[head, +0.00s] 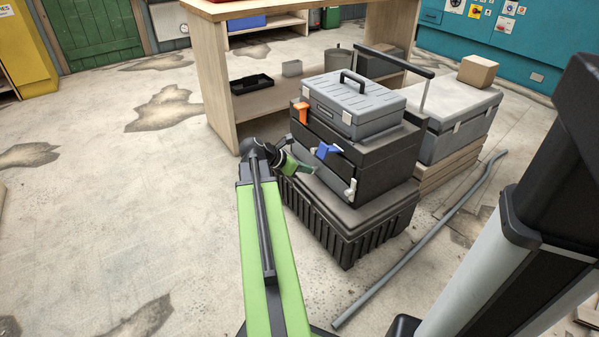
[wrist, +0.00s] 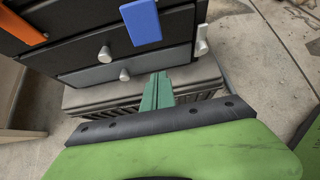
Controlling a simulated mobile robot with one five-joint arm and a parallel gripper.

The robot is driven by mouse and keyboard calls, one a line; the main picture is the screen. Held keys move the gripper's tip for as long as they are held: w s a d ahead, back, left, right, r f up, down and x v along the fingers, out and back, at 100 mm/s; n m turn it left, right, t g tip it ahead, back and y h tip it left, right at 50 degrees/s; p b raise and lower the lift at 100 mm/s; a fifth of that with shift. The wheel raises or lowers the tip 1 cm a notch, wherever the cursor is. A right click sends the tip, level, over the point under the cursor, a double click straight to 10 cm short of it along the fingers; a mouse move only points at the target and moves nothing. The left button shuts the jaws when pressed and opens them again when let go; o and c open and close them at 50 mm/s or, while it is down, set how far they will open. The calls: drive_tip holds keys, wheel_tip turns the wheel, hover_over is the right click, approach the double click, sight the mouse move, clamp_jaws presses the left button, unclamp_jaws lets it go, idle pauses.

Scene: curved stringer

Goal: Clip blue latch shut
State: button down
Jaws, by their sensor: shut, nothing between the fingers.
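The blue latch (head: 326,150) is on the front of the black drawer toolbox (head: 374,158), near the top edge. In the head view it stands out from the front at an angle. In the wrist view my gripper's green fingers (wrist: 158,78) are together and empty, pointing at the lower part of the stack.
An orange latch (head: 301,113) is to the left and a pale latch (head: 350,190) to the right on the same toolbox. A grey toolbox (head: 354,100) lies on top and a ribbed black crate (head: 345,235) is beneath. A grey pipe (head: 425,240) lies right; the left floor is clear.

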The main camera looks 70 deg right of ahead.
sight(330, 151)
drive_tip(key=shift+s+d+r+p, duration=0.35)
drive_tip(key=shift+d+p, duration=0.1)
drive_tip(key=shift+d, duration=0.1)
drive_tip(key=shift+s+d+r+p, duration=0.25)
drive_tip(key=shift+s+d+p, duration=0.1)
drive_tip(key=shift+d+p, duration=0.2)
drive_tip(key=shift+s+d+r+p, duration=0.3)
drive_tip(key=shift+s+d+p, duration=0.1)
drive_tip(key=shift+d, duration=0.15)
